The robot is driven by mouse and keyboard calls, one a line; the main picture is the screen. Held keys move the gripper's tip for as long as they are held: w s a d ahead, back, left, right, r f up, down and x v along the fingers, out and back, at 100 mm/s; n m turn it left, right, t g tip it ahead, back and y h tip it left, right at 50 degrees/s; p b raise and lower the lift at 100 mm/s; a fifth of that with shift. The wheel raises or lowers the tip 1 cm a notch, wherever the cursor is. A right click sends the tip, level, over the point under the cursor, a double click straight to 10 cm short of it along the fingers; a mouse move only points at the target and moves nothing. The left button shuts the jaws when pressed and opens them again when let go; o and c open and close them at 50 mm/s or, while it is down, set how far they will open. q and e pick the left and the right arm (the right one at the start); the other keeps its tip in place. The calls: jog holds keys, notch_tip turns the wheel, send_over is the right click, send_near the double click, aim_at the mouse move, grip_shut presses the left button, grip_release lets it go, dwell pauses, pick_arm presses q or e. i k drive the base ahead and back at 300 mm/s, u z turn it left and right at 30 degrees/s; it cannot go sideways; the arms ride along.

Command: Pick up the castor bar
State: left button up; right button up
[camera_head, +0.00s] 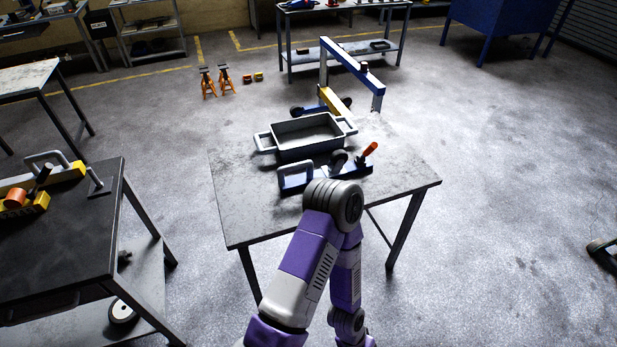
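A blue bar-like part, which looks like the castor bar (354,169), lies on the grey table near its middle. It has a grey loop handle (297,175) at its left, dark round wheel-like pieces and an orange grip (370,149) at its right. I cannot tell whether all these belong to one piece. One of my purple and white arms rises from the bottom, bends just in front of the bar and hides part of its front. I cannot tell which arm it is. Neither gripper's fingers show, and nothing visibly holds the bar.
A grey two-handled tray (305,133) stands behind the bar on the table (245,215). A blue and silver frame (352,62) stands beyond it. A black cart (75,235) with tools is at the left. Orange stands (208,84) are farther back. The right floor is mostly clear.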

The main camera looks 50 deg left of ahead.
aim_at(337, 167)
jog(key=u, duration=1.7)
